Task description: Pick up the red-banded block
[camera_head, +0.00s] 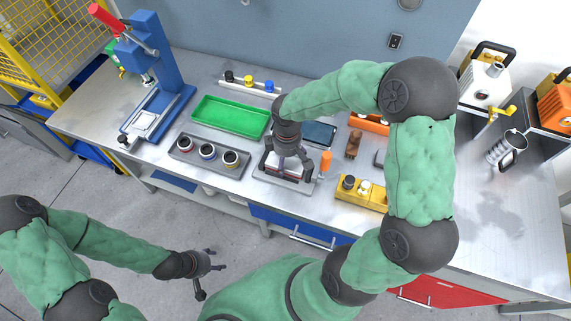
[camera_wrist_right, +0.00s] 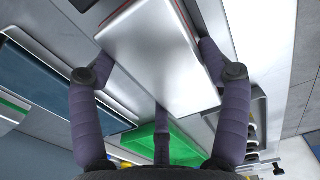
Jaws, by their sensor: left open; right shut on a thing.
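The block (camera_head: 283,173) is under my right gripper (camera_head: 287,163) at the middle of the bench, above a grey tray (camera_head: 277,184). Only a pale face and a thin reddish strip of it show in the head view. My left gripper (camera_head: 206,266) is open and empty, off the front of the bench above the floor.
A green tray (camera_head: 230,116) and a grey holder with three round cups (camera_head: 207,151) lie left of the block. A blue press (camera_head: 158,75) stands further left. A yellow holder (camera_head: 361,193) and an orange-handled tool (camera_head: 324,162) are to the right.

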